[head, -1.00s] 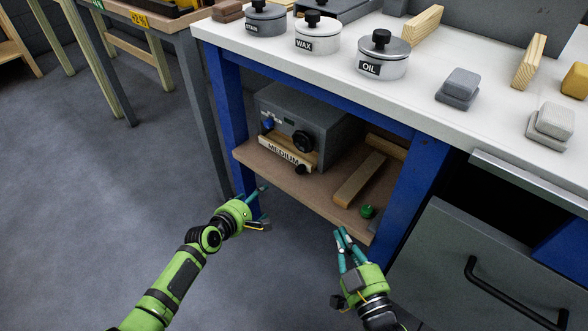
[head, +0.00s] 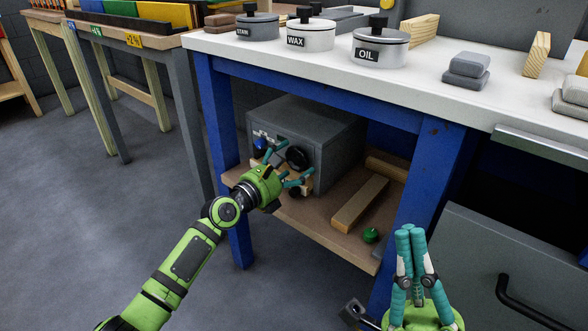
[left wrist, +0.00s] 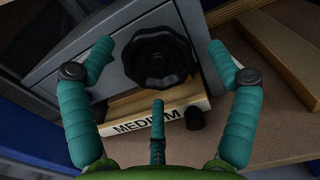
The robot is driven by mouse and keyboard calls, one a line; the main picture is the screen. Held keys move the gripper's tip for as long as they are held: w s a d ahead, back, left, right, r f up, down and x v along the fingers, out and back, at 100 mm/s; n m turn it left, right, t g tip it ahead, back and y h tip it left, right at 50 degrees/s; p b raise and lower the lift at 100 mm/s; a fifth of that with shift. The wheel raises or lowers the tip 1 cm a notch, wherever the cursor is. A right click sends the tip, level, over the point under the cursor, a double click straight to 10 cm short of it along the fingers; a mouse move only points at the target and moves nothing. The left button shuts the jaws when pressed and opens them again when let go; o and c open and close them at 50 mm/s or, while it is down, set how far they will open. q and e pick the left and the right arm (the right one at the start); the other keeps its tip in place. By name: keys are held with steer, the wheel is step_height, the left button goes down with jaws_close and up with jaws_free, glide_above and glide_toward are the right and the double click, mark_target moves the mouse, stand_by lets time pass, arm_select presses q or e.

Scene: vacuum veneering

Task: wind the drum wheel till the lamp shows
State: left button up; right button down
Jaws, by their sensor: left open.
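A grey box (head: 325,128) stands on the lower shelf of the blue-framed bench. Its black lobed drum wheel (head: 297,157) is on the front face; it shows whole in the left wrist view (left wrist: 158,58). My left gripper (head: 285,165) is open in front of the box. In the left wrist view its two side fingers are spread on either side of the wheel, apart from it, and the third finger is below. I cannot make out a lit lamp; fingers cover part of the front in the head view. My right gripper (head: 410,236) is empty, fingers together, right of the shelf.
A MEDIUM label block (left wrist: 150,116) and a small black knob (left wrist: 194,118) are below the wheel. A wooden strip (head: 360,202) and a green knob (head: 371,235) lie on the shelf (head: 315,228). Blue bench legs (head: 425,190) flank the opening.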

arm_select(q)
steer(key=shift+w+d, duration=0.35)
steer(key=shift+w, duration=0.15)
steer(key=c, duration=1.1)
steer(key=shift+s, duration=0.1)
steer(key=shift+f+m, duration=0.1)
steer(key=shift+m, duration=0.3)
